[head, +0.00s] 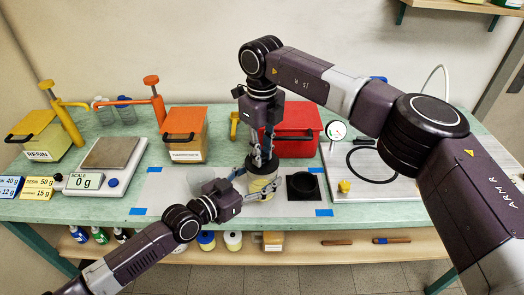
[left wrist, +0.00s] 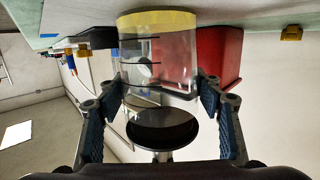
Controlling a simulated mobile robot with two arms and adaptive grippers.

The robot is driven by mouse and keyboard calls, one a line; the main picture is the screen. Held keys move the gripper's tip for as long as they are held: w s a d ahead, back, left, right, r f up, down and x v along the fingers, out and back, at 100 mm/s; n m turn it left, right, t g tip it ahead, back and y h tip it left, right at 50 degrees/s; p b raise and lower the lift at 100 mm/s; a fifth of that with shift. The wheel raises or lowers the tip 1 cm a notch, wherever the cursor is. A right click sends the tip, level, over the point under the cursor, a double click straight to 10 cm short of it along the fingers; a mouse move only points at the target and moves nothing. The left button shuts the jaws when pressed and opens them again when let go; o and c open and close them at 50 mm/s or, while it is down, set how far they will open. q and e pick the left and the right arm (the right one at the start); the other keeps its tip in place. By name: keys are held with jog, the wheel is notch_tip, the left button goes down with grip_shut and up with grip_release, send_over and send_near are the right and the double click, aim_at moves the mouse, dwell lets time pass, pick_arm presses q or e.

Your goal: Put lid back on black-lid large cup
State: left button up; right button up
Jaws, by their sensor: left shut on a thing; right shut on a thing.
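The large cup (head: 262,186) is clear with a yellow lower part and stands on the pale mat in the head view. In the left wrist view the cup (left wrist: 160,60) appears upside down, with dark marks on its wall. My left gripper (head: 250,186) reaches in from the left and is shut around the cup near its rim. The black lid (left wrist: 162,130) is at the cup's open end; I cannot tell whether it touches the rim. My right gripper (head: 262,163) points down over the cup, shut on the lid, and largely hides the lid in the head view.
A black square holder (head: 303,188) sits just right of the cup. A red bin (head: 297,145) and an orange-lidded container (head: 185,135) stand behind. A scale (head: 108,160) is on the left, and a plate with a gauge (head: 336,131) is on the right.

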jog(key=shift+f, duration=0.65)
jog(key=shift+f, duration=0.55)
jog(key=o, duration=0.7)
jog(key=shift+o, duration=0.2)
notch_tip(320, 180, up, 12)
pick_arm(q)
jog(key=o, duration=1.8)
